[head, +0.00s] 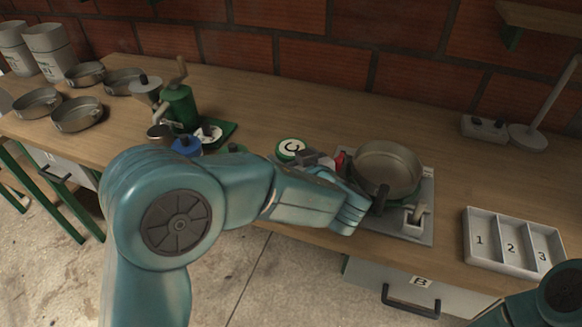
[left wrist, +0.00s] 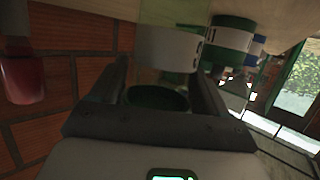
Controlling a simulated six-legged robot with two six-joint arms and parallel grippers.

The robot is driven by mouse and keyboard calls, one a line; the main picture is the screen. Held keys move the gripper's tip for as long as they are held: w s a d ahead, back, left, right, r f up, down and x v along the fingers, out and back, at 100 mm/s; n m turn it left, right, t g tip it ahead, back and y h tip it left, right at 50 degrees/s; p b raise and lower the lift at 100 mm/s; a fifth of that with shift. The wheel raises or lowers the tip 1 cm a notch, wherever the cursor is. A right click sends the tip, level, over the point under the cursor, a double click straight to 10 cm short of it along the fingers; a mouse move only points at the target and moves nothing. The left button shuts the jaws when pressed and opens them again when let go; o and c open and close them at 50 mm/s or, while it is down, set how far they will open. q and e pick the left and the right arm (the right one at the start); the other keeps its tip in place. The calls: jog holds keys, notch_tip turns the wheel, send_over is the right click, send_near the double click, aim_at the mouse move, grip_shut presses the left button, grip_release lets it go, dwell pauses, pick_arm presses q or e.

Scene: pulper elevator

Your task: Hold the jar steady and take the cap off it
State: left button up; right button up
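A jar with a round green-and-white top marked C (head: 291,149) stands on the bench in the head view, left of the metal pan. My left gripper (head: 318,159) is low over the bench, just right of this jar, partly hidden by its own wrist. In the left wrist view, which looks upside down, my left gripper (left wrist: 161,70) has its two dark fingers apart. A white jar body (left wrist: 166,50) and a dark green round part (left wrist: 155,97), perhaps its cap, show between them. I cannot tell whether the fingers touch it. My right gripper is out of view.
A metal pan (head: 388,167) sits on a grey plate right of the left gripper. A numbered tray (head: 512,243) lies at right. A green grinder (head: 180,108) and several pans stand left. A green-banded jar (left wrist: 232,40) is beside the white one. Bench between pan and tray is clear.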

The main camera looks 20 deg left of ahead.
pick_arm(q)
jog(key=c, duration=0.5)
jog(key=shift+c, duration=0.3)
jog(key=shift+c, duration=0.7)
notch_tip(320, 180, up, 20)
jog(key=shift+r+p, duration=0.1)
jog(key=shift+p, duration=0.8)
jog(key=o, duration=0.4)
jog(key=c, duration=0.7)
